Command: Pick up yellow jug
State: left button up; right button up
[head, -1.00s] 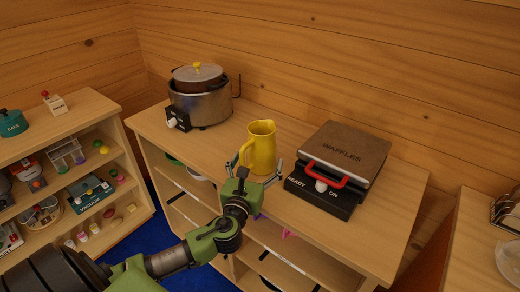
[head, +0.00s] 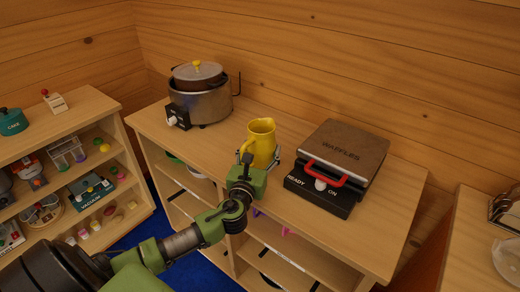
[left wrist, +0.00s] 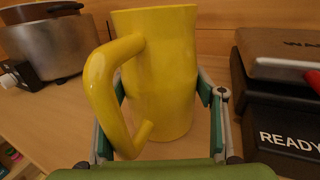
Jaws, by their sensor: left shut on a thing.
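The yellow jug (head: 262,142) stands upright on the wooden cabinet top, between the pot and the waffle maker. In the left wrist view the jug (left wrist: 165,80) fills the middle, with its handle toward the camera and to the left. My left gripper (head: 261,160) is at the jug's lower body, with one finger on each side. The left wrist view shows the gripper (left wrist: 165,105) shut on the jug's body. The jug's base seems to rest on the top. My right gripper is in neither view.
A metal pot cooker (head: 200,95) stands to the left of the jug. A waffle maker (head: 340,165) with a red handle stands close on the right. A log wall (head: 330,60) rises behind. Shelves (head: 75,165) with toys are at the left.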

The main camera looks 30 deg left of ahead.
aim_at(258, 147)
pick_arm(q)
jog(key=shift+r, duration=0.15)
jog(key=shift+r, duration=0.45)
notch_tip(258, 147, up, 2)
jog(key=shift+r, duration=0.1)
jog(key=s+a+r, duration=0.5)
jog(key=s+r, duration=0.4)
jog(key=s, duration=0.4)
jog(key=shift+a+r, duration=0.2)
jog(key=shift+r, duration=0.2)
